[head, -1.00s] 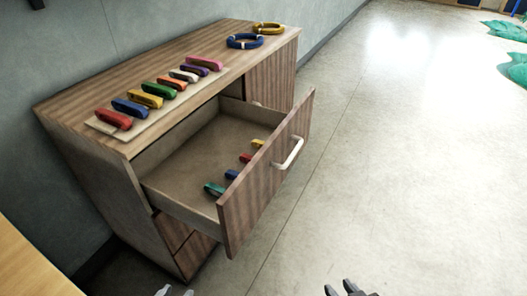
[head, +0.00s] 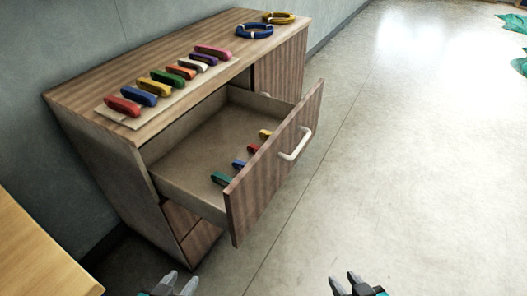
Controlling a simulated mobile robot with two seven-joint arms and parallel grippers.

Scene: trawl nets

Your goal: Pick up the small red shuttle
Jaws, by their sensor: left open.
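The small red shuttle (head: 253,148) lies inside the open drawer (head: 172,187), close to its front panel and partly hidden by it. Small yellow (head: 265,134), blue (head: 238,164) and green (head: 221,179) shuttles lie in a row with it. A larger red shuttle (head: 123,106) lies on the cabinet top. My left gripper (head: 176,281) is open and empty at the bottom edge, below the cabinet in the picture. My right gripper (head: 344,281) is at the bottom edge, right of the drawer, with its fingers apart and nothing between them. Both are clear of the shuttles.
The wooden cabinet (head: 95,82) stands against the wall, with several larger shuttles on a board and blue (head: 254,30) and yellow (head: 279,17) rings on top. The drawer front has a pale handle (head: 297,144). A wooden surface (head: 35,255) is at lower left.

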